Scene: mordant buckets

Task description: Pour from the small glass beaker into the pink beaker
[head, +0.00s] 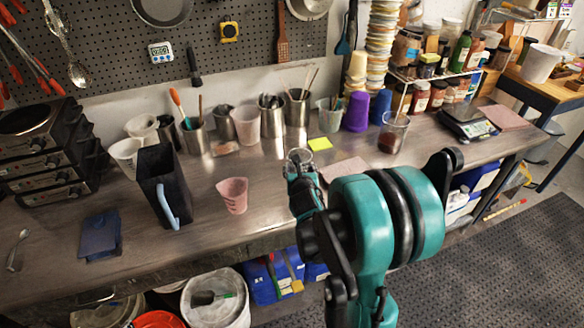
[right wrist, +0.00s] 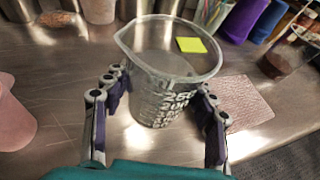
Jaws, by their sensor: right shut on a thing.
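In the head view the beaker's rim (head: 299,155) shows just beyond my right gripper (head: 300,178). I cannot make out its contents or whether its base touches the bench. The pink beaker (head: 233,195) stands upright on the bench, left of my right gripper and apart from it. Part of it shows at the left edge of the right wrist view (right wrist: 12,112). My left gripper is not in view.
A tall black container (head: 163,185) with a pale blue handle stands left of the pink beaker. Metal tool cups (head: 271,118) line the back. A glass with dark red liquid (head: 393,132) stands to the right. The bench between both beakers is clear.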

